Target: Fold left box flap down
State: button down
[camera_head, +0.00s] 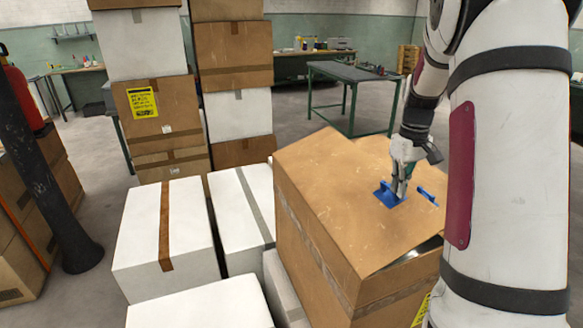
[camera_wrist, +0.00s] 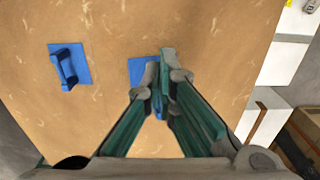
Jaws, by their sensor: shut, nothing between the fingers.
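A brown cardboard box (camera_head: 310,255) stands right of centre in the head view. Its top flap (camera_head: 335,195) lies nearly flat, and a dark gap shows under its near right edge. A blue handle on a square plate (camera_head: 386,197) is on the cardboard, and a second blue handle (camera_head: 428,195) is to its right. My gripper (camera_head: 402,192) is shut and empty, pointing down at the first handle. In the wrist view my fingertips (camera_wrist: 165,62) partly hide one blue plate (camera_wrist: 138,70); the other handle (camera_wrist: 68,67) is clear at left. Contact cannot be told.
White boxes (camera_head: 180,230) with tape stand left of the brown box. Stacked brown and white boxes (camera_head: 235,60) rise behind them. A green-legged table (camera_head: 350,75) stands at the back. A dark post (camera_head: 50,180) is at far left. Open floor lies behind the brown box.

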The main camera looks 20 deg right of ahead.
aim_at(405, 200)
jog(key=shift+d+f+b, duration=0.4)
jog(key=shift+f, duration=0.65)
jog(key=shift+d+f+b, duration=0.4)
jog(key=shift+d+f, duration=0.05)
jog(key=shift+f, duration=0.6)
jog(key=shift+d+f+b, duration=0.4)
jog(key=shift+f, duration=0.65)
jog(key=shift+s+f, duration=0.1)
jog(key=shift+f, duration=0.15)
jog(key=shift+d+r+p, duration=0.15)
jog(key=shift+r+p, duration=0.3)
jog(key=shift+r, duration=0.2)
jog(key=shift+r+p, duration=1.75)
jog(key=shift+r, duration=2.2)
